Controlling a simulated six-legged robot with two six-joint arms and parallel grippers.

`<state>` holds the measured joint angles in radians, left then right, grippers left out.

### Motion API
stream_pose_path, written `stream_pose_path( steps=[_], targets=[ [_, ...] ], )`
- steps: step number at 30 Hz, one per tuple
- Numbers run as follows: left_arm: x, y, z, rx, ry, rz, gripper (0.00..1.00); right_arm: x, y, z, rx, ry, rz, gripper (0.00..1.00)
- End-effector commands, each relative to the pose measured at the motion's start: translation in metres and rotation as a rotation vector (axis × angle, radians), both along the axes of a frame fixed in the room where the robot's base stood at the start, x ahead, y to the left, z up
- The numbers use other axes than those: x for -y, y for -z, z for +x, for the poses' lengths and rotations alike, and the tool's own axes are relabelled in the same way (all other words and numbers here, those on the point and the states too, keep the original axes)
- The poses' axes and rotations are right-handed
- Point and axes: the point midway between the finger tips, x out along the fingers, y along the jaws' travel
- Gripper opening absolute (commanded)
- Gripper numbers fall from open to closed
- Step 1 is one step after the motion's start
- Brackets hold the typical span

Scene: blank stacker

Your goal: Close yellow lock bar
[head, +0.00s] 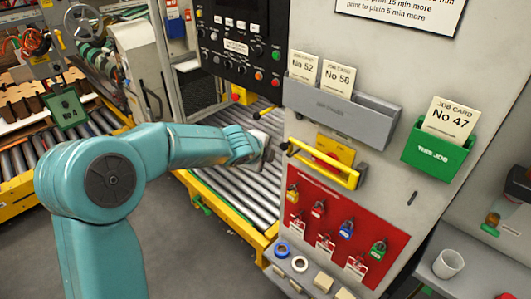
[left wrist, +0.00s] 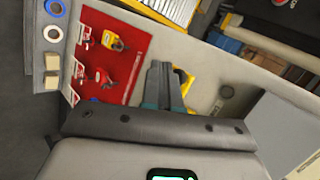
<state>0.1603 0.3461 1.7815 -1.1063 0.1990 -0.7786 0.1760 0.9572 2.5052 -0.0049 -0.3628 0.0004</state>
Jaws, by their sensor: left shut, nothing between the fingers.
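The yellow lock bar (head: 335,173) sits on the grey cabinet face, in front of a yellow plate (head: 338,148) with a red part behind it. My right gripper is in neither view.
A red board (head: 335,225) with several padlocks and tags hangs below the bar. A grey card holder (head: 345,113) is above it, and a green holder (head: 440,150) is to the right. A roller conveyor (head: 235,190) runs behind my left arm.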

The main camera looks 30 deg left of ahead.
Motion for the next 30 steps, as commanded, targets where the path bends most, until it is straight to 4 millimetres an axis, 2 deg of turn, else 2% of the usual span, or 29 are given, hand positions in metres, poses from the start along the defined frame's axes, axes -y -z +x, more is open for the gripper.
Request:
stream_pose_path(
  steps=[2,4,12,18,26,28,30],
  targets=[
    [0.002,0.001,0.0,0.0,0.001,0.0,0.0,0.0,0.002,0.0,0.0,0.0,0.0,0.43],
    [-0.002,-0.013,-0.008,0.003,-0.001,0.0,0.0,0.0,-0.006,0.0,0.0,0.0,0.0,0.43],
    [-0.011,-0.049,-0.043,0.002,-0.001,-0.001,0.0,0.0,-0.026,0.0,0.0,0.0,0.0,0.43],
    [-0.016,-0.065,-0.063,0.0,0.001,0.001,0.0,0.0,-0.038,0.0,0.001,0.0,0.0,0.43],
    [-0.017,-0.066,-0.069,-0.001,0.001,0.001,0.0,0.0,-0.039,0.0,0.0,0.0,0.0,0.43],
    [-0.014,-0.06,-0.07,-0.009,-0.002,-0.018,0.0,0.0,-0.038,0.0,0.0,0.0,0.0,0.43],
    [-0.003,-0.04,-0.07,-0.035,-0.016,-0.077,0.0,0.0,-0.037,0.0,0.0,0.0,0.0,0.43]
  ],
)
